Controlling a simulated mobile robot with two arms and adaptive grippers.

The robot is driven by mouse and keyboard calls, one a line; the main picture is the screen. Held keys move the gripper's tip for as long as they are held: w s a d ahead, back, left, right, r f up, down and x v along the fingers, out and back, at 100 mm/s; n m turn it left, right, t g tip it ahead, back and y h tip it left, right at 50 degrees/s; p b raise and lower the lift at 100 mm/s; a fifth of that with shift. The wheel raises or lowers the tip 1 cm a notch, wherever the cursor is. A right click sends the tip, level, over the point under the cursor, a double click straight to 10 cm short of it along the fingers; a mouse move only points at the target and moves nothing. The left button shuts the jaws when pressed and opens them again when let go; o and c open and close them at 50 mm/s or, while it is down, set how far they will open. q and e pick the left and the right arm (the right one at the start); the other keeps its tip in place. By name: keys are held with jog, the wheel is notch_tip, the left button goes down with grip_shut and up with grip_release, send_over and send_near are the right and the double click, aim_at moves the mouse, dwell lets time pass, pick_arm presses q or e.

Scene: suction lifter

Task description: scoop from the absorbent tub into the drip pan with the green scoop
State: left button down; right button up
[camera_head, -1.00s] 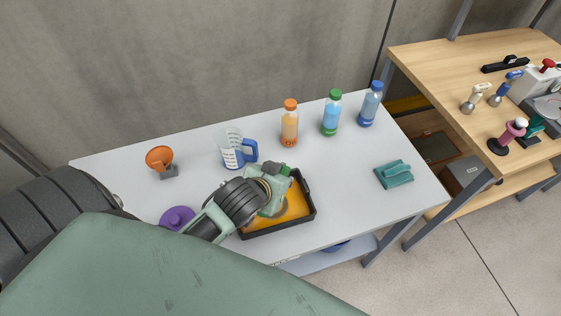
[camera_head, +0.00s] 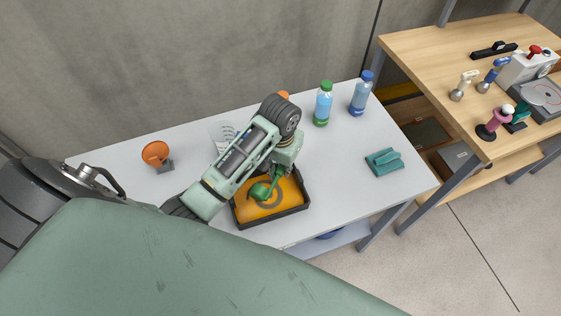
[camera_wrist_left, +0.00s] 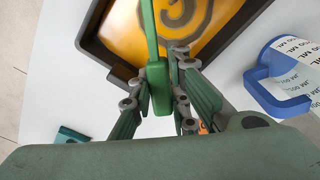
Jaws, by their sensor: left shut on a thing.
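My left gripper (camera_head: 280,166) is shut on the handle of the green scoop (camera_wrist_left: 158,85). The scoop's round green bowl (camera_head: 261,191) shows in the head view over a shallow black-rimmed pan (camera_head: 304,199), which looks like the drip pan. The pan has an orange floor with a grey ring-shaped marking, a spiral in the wrist view. I cannot tell whether the bowl touches the floor or holds anything. I cannot make out the absorbent tub as a separate thing. My right gripper is not in view.
A measuring jug with a blue handle (camera_wrist_left: 287,101) stands close by the gripper. An orange funnel-like thing (camera_head: 156,154) stands at the left. Green-capped (camera_head: 323,104) and blue-capped (camera_head: 361,94) bottles stand at the back. A teal block (camera_head: 384,162) lies right; white table around it is clear.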

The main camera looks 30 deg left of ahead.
pick_arm(q)
notch_tip(320, 180, down, 2)
jog(key=g, duration=0.3)
jog(key=shift+w+f+g, duration=0.1)
jog(key=shift+g, duration=0.3)
jog(key=shift+f+g+b, duration=0.35)
jog(key=shift+g+b, duration=0.15)
jog(key=shift+g, duration=0.3)
dwell(0.5)
